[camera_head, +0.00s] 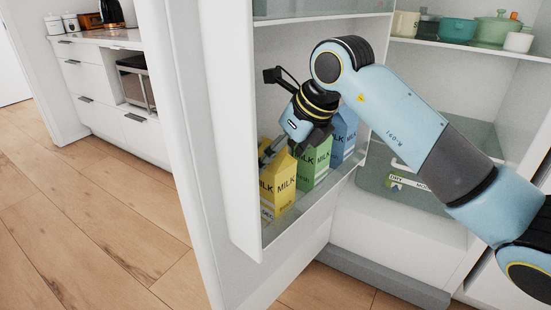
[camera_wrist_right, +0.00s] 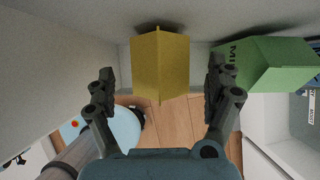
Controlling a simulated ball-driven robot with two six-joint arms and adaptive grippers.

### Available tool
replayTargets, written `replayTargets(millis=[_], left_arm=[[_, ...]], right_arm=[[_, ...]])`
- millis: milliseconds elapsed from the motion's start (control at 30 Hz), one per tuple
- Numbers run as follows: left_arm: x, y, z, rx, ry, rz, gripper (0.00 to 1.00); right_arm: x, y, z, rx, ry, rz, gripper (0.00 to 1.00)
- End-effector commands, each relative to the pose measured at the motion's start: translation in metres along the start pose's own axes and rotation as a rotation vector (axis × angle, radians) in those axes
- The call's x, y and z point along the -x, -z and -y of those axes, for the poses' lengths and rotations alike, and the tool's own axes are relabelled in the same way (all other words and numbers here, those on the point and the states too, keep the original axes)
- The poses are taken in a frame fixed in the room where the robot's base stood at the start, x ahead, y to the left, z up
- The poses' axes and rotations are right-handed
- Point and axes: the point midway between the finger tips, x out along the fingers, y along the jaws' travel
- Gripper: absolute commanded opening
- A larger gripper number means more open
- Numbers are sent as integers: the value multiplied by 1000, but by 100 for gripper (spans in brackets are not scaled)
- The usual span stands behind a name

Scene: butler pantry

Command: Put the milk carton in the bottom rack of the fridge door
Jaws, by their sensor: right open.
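A yellow milk carton (camera_head: 278,187) stands upright in the bottom rack (camera_head: 301,212) of the open fridge door. A green milk carton (camera_head: 314,165) and a blue one (camera_head: 342,136) stand beside it in the same rack. My right gripper (camera_head: 292,150) is at the top of the yellow carton and partly hides it. In the right wrist view its open fingers (camera_wrist_right: 158,82) are on either side of the yellow carton (camera_wrist_right: 160,62), with gaps visible. The green carton (camera_wrist_right: 265,64) is just past the right-hand finger. My left gripper is not in view.
The fridge door (camera_head: 185,120) stands open at the left of the fridge. A teal pot (camera_head: 458,30) and other cookware stand on an upper fridge shelf. A white counter with drawers (camera_head: 88,85) is at the back left. The wooden floor (camera_head: 90,210) there is clear.

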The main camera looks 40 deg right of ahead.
Motion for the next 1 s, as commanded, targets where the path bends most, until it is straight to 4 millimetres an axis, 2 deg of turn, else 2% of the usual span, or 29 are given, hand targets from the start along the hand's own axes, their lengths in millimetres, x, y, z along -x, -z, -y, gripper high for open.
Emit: replayTargets(millis=[100,300,1000], left_arm=[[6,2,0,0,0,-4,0],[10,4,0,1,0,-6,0],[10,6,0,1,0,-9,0]], right_arm=[[25,-2,1,4,4,2,87],[47,-1,0,1,1,0,87],[49,0,0,0,0,0,87]])
